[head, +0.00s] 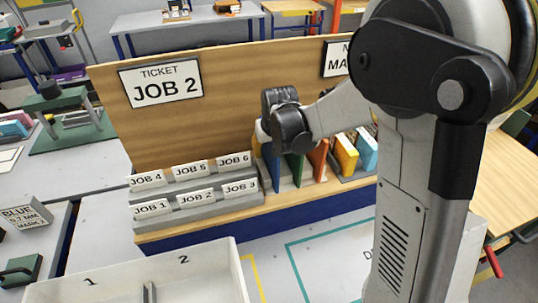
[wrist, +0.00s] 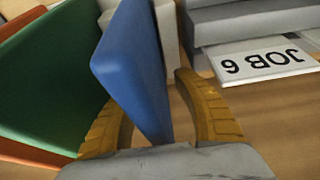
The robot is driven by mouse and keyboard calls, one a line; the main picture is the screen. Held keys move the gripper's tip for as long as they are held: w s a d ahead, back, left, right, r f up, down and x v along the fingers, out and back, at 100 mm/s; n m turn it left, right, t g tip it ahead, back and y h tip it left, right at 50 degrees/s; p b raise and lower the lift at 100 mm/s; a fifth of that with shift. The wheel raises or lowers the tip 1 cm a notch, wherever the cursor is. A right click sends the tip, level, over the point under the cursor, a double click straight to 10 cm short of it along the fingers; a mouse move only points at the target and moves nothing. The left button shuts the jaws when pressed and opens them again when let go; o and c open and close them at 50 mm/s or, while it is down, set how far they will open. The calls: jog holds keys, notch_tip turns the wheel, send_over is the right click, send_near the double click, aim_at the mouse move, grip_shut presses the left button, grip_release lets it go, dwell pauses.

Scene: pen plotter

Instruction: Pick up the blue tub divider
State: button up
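The blue tub divider (wrist: 130,65) is an upright blue panel in the wrist view, at the left end of a row of coloured panels in the head view (head: 269,168). My gripper (wrist: 158,108) is open, with one yellow finger on each side of the divider's near edge. A gap shows between the right finger and the blue panel. The left finger is close to the other face, and I cannot tell whether it touches. In the head view my gripper (head: 266,142) is above the divider, and its fingertips are mostly hidden.
A green panel (wrist: 55,75) stands just left of the blue one in the wrist view. Orange (head: 318,158) and yellow (head: 345,153) panels follow in the head view. Job cards (head: 197,197) stand left of it. A wooden backboard (head: 230,90) rises behind. A white tub (head: 215,275) is in front.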

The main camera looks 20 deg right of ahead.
jog(key=shift+f, duration=0.25)
dwell(0.4)
grip_shut()
